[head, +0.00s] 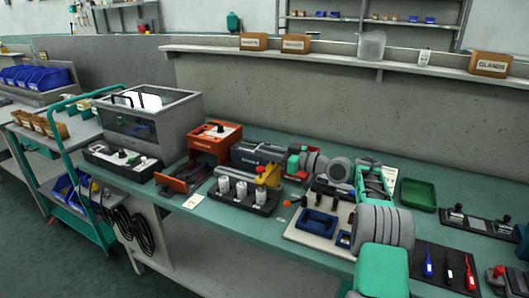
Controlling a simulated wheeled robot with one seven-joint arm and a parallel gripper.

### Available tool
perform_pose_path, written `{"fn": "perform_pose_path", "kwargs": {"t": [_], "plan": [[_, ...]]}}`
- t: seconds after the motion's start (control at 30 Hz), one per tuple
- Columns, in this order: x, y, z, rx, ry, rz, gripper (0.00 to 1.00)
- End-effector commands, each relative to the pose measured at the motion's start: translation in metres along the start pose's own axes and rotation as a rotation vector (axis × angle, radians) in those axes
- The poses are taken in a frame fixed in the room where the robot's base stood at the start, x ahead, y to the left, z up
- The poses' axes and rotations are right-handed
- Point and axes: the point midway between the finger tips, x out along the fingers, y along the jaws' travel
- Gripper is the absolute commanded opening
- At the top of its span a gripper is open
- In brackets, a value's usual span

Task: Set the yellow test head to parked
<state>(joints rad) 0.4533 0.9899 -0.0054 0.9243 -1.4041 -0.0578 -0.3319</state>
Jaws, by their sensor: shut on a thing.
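The yellow test head (270,176) stands at the right end of a black rack (243,203), just right of several white cylinders (241,189). A small red part (261,168) shows at its top. My arm reaches in from the lower right, and my gripper (281,171) is at the right side of the test head. My gripper is shut on the yellow test head. The fingertips are small and partly hidden, so the exact grip does not show.
An orange press-like unit (216,140) and a clear-topped box (150,115) stand behind to the left. A beige board with blue trays (319,222) lies below my arm. A green tray (418,194) is at right. A white card (194,201) lies near the bench's front edge.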

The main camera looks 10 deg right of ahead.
Motion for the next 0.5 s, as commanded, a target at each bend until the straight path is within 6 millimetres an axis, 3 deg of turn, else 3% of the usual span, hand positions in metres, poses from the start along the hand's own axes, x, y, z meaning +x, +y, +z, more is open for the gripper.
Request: {"fn": "perform_pose_path", "kwargs": {"t": [0.5], "plan": [[0.0016,-0.0009,-0.0013,-0.002,0.001,-0.001,0.0]]}}
